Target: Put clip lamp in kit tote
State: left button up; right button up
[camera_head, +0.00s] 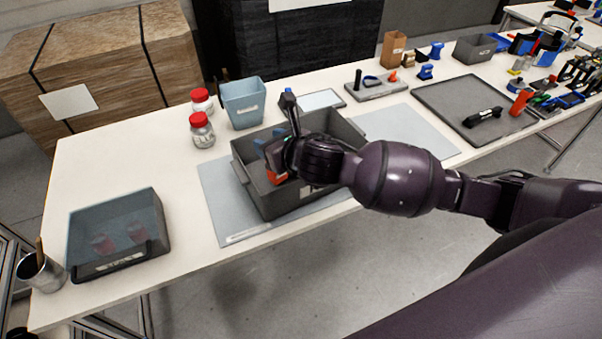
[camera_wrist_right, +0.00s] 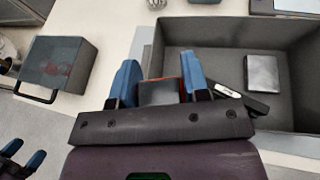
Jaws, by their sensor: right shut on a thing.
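The grey kit tote (camera_head: 262,200) stands on the pale mat at the middle of the table. It also shows in the wrist view (camera_wrist_right: 215,32). My right gripper (camera_head: 277,160) is over and partly inside its left part. In the wrist view its blue fingers (camera_wrist_right: 160,85) are closed on a dark grey block with an orange-red edge, which seems to be the clip lamp (camera_wrist_right: 158,93). Its orange part shows below the gripper in the head view (camera_head: 277,178). Whether it touches the tote floor is hidden. My left gripper (camera_wrist_right: 24,154) seems to show as two separated blue fingers.
A black piece with a white label (camera_wrist_right: 235,93) and a light grey square (camera_wrist_right: 262,73) show inside the tote. A blue bin (camera_head: 243,103) and red-lidded jars (camera_head: 202,130) stand behind. A covered dark box (camera_head: 120,235) is left. Clear table lies between box and mat.

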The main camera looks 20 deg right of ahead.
jog(key=w+r+n+g+y+b, duration=0.1)
jog(key=w+r, duration=0.3)
jog(key=w, duration=0.3)
jog(key=w+r+n+y+b, duration=0.1)
jog(key=w+r, duration=0.2)
jog(key=w, duration=0.3)
jog(key=b, duration=0.3)
send_near(248, 143)
jog(key=x, duration=0.4)
jog(key=shift+d+f, duration=0.1)
jog(key=shift+f, duration=0.15)
jog(key=o, duration=0.9)
jog(key=shift+o, duration=0.3)
jog(key=p+v, duration=0.1)
jog(key=v, duration=1.1)
jog(key=shift+p, duration=0.3)
